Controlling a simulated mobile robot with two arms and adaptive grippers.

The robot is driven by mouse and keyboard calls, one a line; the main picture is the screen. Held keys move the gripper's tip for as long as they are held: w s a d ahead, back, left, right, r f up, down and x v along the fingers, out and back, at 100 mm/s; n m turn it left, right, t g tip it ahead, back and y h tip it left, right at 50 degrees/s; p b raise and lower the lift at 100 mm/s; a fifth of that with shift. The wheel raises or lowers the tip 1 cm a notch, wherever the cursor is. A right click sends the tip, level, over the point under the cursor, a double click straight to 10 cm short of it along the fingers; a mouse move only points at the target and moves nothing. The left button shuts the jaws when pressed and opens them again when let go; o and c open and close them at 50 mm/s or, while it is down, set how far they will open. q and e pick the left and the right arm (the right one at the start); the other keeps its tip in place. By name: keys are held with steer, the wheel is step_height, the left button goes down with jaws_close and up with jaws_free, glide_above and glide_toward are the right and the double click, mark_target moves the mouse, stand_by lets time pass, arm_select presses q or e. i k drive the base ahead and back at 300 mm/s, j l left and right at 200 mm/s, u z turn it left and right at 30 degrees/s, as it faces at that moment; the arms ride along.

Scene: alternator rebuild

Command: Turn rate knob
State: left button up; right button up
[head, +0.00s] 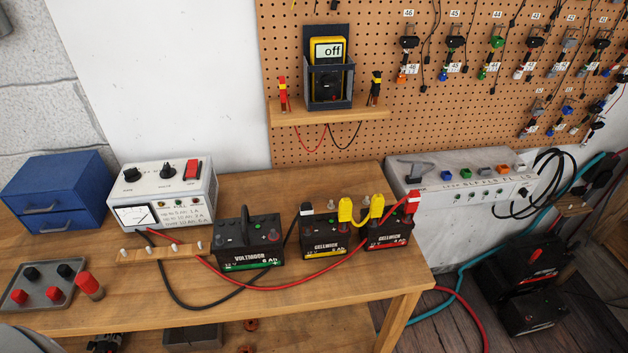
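A white charger box (185,193) stands on the wooden bench at left. Its sloped top carries two black knobs, a left knob (131,174) and a middle knob (166,171), plus a red rocker switch (193,170). Red and black leads run from the box across the bench. Neither of my grippers is in view, and nothing touches the knobs.
A blue drawer box (55,188) stands left of the charger. A tray (18,297) with red and black caps lies in front. Several batteries, including a green-striped one (249,240), stand to the right. A yellow multimeter (328,75) reading "off" sits on a pegboard shelf.

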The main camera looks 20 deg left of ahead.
mark_target(132, 175)
steer(key=u, duration=1.6)
